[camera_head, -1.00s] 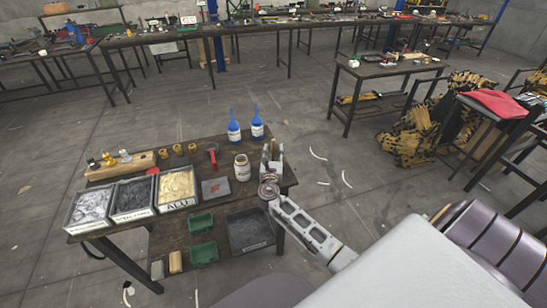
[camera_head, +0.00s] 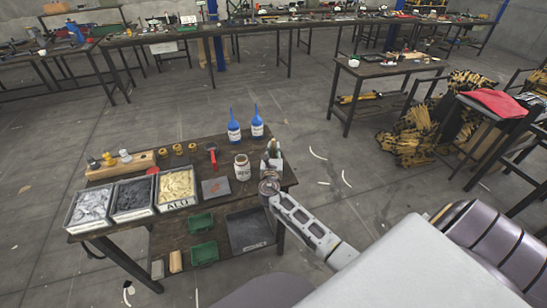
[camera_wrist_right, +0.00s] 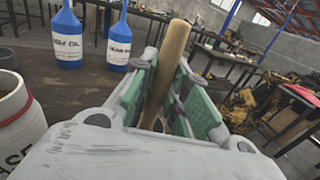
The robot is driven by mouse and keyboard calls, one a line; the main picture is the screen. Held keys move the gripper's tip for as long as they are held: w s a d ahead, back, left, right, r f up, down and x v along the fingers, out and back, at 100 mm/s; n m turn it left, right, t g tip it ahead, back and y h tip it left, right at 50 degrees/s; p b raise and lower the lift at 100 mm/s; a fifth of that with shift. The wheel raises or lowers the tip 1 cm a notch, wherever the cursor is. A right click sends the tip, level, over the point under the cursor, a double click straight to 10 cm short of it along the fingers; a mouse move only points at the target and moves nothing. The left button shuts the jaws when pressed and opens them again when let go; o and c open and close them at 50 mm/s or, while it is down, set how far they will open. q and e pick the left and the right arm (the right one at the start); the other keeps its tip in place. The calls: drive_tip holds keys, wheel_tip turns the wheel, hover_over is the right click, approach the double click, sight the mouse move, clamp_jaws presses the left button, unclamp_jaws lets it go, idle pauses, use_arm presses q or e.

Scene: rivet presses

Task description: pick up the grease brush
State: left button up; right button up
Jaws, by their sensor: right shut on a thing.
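The grease brush shows as a wooden handle (camera_wrist_right: 172,62) standing nearly upright, slightly tilted, in the right wrist view. My right gripper (camera_head: 273,154) is at the right end of the work table, beside the white jar (camera_head: 242,167). In the right wrist view its green-padded fingers (camera_wrist_right: 165,85) are shut around the handle. The brush's lower end is hidden behind the gripper body. The jar, with part of a label readable, is at the left edge of the wrist view (camera_wrist_right: 14,118). My left gripper is not in view.
Two blue oil bottles (camera_head: 233,132) (camera_head: 257,128) stand just behind the gripper. The table (camera_head: 222,205) also holds trays of rivets (camera_head: 176,188), a red-handled tool (camera_head: 212,154) and green bins (camera_head: 203,252) on the lower shelf.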

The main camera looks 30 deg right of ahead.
sight(274, 139)
drive_tip(key=shift+r, duration=0.15)
clamp_jaws()
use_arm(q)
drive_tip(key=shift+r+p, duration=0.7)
use_arm(e)
drive_tip(key=shift+r, duration=4.9)
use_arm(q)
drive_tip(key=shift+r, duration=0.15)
use_arm(e)
drive_tip(key=shift+r, duration=0.15)
